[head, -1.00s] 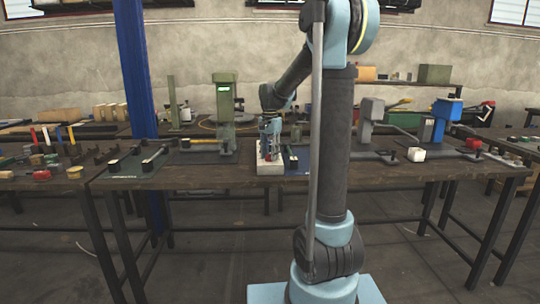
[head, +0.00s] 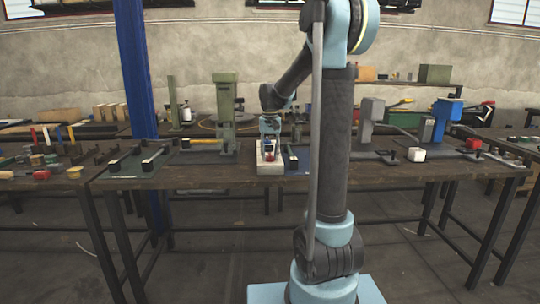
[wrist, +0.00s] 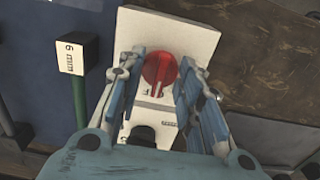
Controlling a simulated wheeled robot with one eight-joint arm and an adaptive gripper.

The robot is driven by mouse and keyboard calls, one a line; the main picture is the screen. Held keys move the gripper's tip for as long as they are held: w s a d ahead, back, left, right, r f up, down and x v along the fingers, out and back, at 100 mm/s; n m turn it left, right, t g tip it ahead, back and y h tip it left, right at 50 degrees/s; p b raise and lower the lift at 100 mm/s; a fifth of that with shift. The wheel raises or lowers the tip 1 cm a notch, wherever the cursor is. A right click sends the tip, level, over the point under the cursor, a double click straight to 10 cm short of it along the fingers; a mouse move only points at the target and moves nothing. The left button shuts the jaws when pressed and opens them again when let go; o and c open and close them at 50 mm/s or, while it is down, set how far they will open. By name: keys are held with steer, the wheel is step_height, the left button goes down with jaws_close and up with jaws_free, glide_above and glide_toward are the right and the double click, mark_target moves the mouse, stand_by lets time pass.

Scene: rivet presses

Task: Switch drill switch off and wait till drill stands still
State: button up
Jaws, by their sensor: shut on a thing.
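A red rotary switch knob (wrist: 159,68) sits on a white plate (wrist: 182,25) in the wrist view. My gripper (wrist: 158,88) has its blue fingers on either side of the knob and is shut on it. In the head view the white switch box (head: 268,170) stands at the table's front edge, with my gripper (head: 269,150) over it from above. A tall green machine (head: 224,115) stands to the left of it on the table. Whether a drill is turning cannot be told from these frames.
A green handle with a white label (wrist: 72,58) lies left of the switch in the wrist view. A grey press (head: 370,125) and a blue press (head: 446,112) stand to the right on the table (head: 200,178). A blue post (head: 137,70) rises at the left.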

mark_target(270, 153)
steer(key=shift+w, duration=0.15)
steer(key=o, duration=1.1)
step_height(270, 153, up, 12)
stand_by(0.3)
